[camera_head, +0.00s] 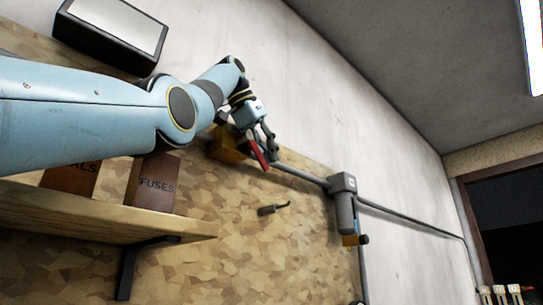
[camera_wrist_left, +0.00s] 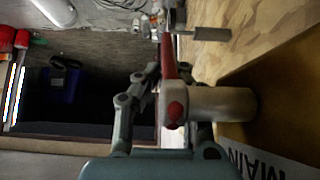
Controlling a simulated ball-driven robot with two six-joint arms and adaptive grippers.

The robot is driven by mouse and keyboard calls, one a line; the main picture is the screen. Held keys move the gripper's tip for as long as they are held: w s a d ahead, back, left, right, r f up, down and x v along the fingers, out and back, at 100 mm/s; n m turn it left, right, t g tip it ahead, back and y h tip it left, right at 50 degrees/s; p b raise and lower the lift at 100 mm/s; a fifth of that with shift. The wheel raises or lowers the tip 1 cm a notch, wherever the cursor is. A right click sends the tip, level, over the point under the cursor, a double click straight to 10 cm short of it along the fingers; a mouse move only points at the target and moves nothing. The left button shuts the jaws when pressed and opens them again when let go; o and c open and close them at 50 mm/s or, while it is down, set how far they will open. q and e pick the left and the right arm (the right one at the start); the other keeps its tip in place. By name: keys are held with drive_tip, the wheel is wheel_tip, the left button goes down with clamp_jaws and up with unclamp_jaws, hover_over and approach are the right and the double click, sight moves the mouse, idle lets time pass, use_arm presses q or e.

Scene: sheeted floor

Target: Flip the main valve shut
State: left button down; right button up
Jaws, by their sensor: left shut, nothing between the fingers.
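The main valve has a red lever (camera_head: 258,155) that hangs down at a slant in the head view, beside a yellow-brown body (camera_head: 228,146) on the wall board. In the left wrist view the red lever (camera_wrist_left: 170,55) runs from a round hub on a pale metal stem (camera_wrist_left: 225,105). The stem comes out of a tan box (camera_wrist_left: 245,132) with a label reading MAIN (camera_wrist_left: 258,165). My left gripper (camera_head: 268,138) is shut and empty, close beside the lever. Its dark fingers (camera_wrist_left: 147,80) show next to the hub; whether they touch it I cannot tell. My right gripper is out of view.
A grey pipe runs right from the valve to a grey fitting (camera_head: 345,205). A hook (camera_head: 274,209) sticks out of the board below. A wooden shelf (camera_head: 110,218) holds a FUSES box (camera_head: 155,187). A dark doorway (camera_head: 508,220) is at the far right.

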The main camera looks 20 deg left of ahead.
use_arm(q)
drive_tip(key=shift+s+f+g, duration=0.1)
drive_tip(key=shift+s+g, duration=0.05)
drive_tip(key=shift+g, duration=0.15)
idle(0.4)
drive_tip(key=shift+f, duration=0.4)
idle(1.5)
drive_tip(key=shift+f+g+y, duration=0.2)
drive_tip(key=shift+g+y, duration=0.1)
drive_tip(key=shift+s+f+g+p, duration=0.15)
drive_tip(key=shift+f+g+p, duration=0.1)
drive_tip(key=shift+g+p, duration=0.4)
idle(1.0)
drive_tip(key=shift+s+a+g+y+p, duration=0.1)
drive_tip(key=shift+g+y+p, duration=0.15)
drive_tip(key=shift+y+p, duration=0.2)
idle(0.8)
drive_tip(key=shift+r, duration=0.1)
idle(1.5)
